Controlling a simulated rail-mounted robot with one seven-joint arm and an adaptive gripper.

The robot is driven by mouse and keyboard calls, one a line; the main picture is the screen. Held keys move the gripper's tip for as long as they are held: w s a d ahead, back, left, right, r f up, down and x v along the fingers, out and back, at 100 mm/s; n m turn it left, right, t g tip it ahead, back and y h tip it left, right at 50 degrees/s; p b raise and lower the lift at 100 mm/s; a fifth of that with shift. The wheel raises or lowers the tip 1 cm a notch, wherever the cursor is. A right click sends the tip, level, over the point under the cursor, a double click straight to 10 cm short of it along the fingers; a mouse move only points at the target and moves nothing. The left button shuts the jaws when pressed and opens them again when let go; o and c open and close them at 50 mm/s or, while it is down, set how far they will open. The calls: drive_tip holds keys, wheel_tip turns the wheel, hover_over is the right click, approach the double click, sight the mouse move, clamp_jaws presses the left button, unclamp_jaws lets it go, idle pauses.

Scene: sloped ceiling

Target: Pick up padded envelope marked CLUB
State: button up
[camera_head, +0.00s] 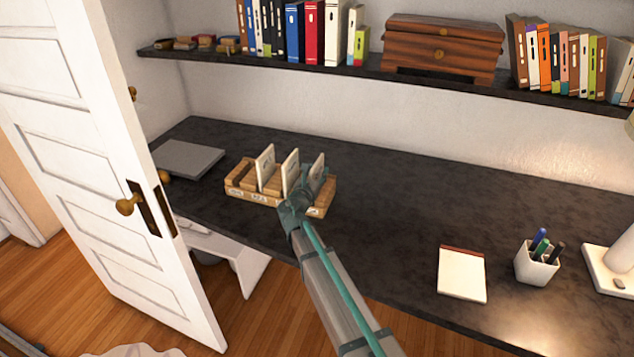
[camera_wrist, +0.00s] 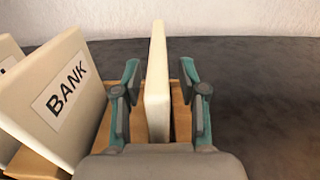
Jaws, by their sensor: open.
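A wooden rack (camera_head: 240,186) on the dark desk holds three upright cream padded envelopes. The left envelope (camera_head: 265,167) and the middle envelope (camera_head: 290,172) stand clear of my gripper. The right envelope (camera_head: 318,166) is partly hidden by my gripper (camera_head: 306,184). In the wrist view, my gripper (camera_wrist: 158,88) is open, with one finger on each side of an envelope (camera_wrist: 157,62) seen nearly edge-on; its marking is hidden. To its left leans an envelope marked BANK (camera_wrist: 72,95). Another envelope (camera_wrist: 8,65) is cut off at the left edge. I cannot read CLUB anywhere.
A grey flat box (camera_head: 188,159) lies left of the rack. A notepad (camera_head: 462,274), a pen cup (camera_head: 536,262) and a lamp base (camera_head: 610,268) are at the right. A shelf (camera_head: 345,70) with books overhangs the back. An open white door (camera_head: 85,150) stands left. The mid-right desk is clear.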

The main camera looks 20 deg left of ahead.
clamp_jaws()
